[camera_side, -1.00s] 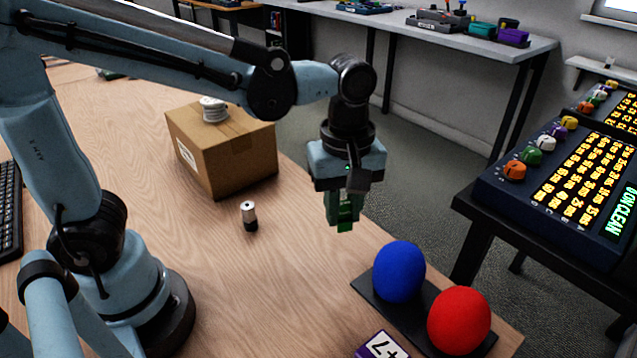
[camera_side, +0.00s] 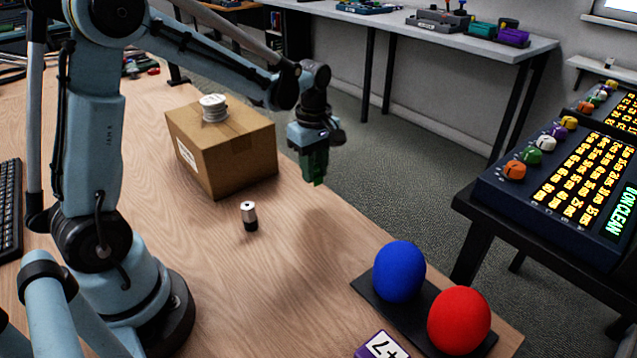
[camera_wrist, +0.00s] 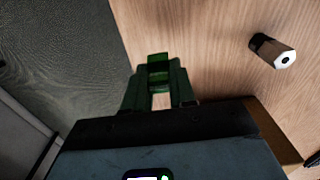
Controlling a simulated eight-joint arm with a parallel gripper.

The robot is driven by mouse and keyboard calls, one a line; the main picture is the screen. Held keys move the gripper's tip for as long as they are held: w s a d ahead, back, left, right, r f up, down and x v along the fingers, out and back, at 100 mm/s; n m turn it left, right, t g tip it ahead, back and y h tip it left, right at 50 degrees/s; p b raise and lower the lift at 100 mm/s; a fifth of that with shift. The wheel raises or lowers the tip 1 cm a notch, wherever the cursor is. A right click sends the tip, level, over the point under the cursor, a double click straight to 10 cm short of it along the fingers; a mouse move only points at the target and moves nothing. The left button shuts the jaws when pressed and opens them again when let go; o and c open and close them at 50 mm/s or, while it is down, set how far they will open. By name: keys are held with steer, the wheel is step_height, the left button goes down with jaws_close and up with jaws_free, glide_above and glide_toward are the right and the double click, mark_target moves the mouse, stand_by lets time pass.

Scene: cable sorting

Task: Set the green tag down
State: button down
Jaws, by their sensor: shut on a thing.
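My gripper (camera_side: 313,166) hangs at the table's right edge, beside the cardboard box, its fingers pointing down. In the wrist view my gripper (camera_wrist: 158,84) is shut on a small green piece, the green tag (camera_wrist: 158,68), held between the dark green fingertips. In the side view the tag blends with the green fingers, and its lower end cannot be told apart clearly. Wood table shows to the right of the tag in the wrist view, and grey floor to its left. The tag appears held in the air.
A cardboard box (camera_side: 222,150) with a white spool (camera_side: 213,108) on top stands left of my gripper. A small silver-and-black cylinder (camera_side: 249,216) stands on the table (camera_side: 205,265). Blue (camera_side: 399,272) and red (camera_side: 459,320) balls sit on a dark base at the front right.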

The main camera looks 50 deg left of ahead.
mark_target(312, 196)
steer(key=shift+w+a+f, duration=0.3)
steer(key=shift+a+f, duration=0.2)
steer(key=shift+a, duration=0.3)
steer(key=shift+f, duration=2)
steer(key=shift+f, duration=0.1)
steer(key=c, duration=0.9)
jaws_free()
steer(key=shift+c, duration=0.2)
